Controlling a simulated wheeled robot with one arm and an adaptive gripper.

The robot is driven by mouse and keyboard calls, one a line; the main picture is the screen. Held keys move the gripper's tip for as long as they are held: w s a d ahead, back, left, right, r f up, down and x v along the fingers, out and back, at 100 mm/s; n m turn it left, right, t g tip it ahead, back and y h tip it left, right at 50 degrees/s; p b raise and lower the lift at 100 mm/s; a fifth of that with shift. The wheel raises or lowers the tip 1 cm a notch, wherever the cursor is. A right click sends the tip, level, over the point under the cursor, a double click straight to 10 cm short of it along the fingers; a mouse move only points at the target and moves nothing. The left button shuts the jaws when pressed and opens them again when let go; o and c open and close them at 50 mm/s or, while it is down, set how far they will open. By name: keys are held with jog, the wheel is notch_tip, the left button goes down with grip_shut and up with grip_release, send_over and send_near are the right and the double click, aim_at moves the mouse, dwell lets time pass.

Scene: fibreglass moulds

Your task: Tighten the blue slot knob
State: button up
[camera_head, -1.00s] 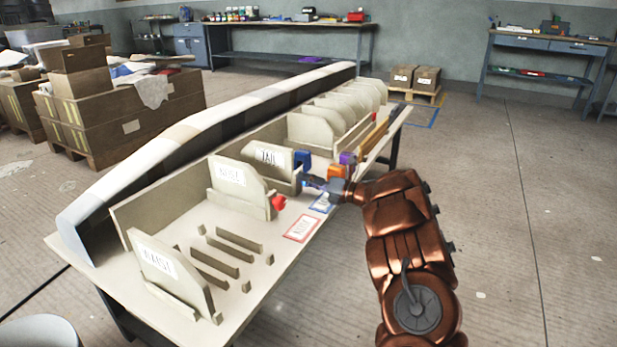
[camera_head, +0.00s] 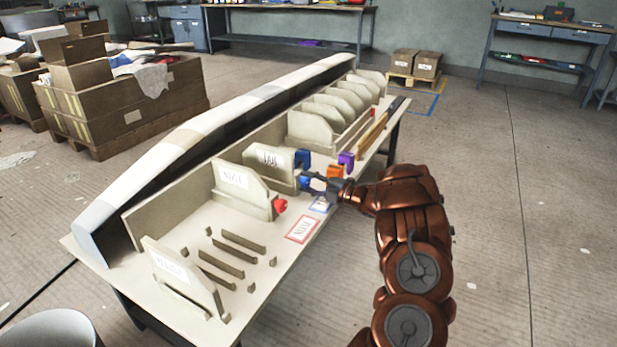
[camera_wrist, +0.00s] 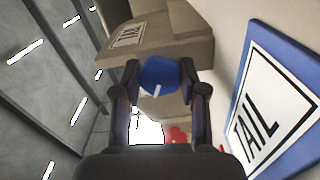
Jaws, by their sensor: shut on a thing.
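The blue slot knob (camera_wrist: 159,74) is round, with a short white mark on its face, at the end of the mould block labelled TAIL (camera_wrist: 165,38). In the head view the blue knob (camera_head: 303,180) is small and partly covered by my gripper (camera_head: 309,181). In the wrist view my gripper (camera_wrist: 160,80) has one finger on each side of the knob and is shut on it. The tail mould piece (camera_head: 270,166) stands upright in its slot on the table.
A red knob (camera_head: 280,206) sits on the nearer mould piece. Red-framed (camera_head: 302,229) and blue-framed (camera_head: 321,203) cards lie along the table edge. Blue (camera_head: 302,157), orange (camera_head: 335,172) and purple (camera_head: 347,160) items stand close behind my gripper. Floor to the right is open.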

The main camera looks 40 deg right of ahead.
jog(key=shift+a+m+p, duration=0.2)
jog(key=shift+m+p, duration=0.45)
jog(key=shift+m, duration=0.15)
jog(key=shift+f, duration=0.1)
jog(key=o, duration=1.2)
jog(key=shift+d, duration=0.1)
jog(key=shift+c, duration=0.2)
jog(key=v, duration=1.2)
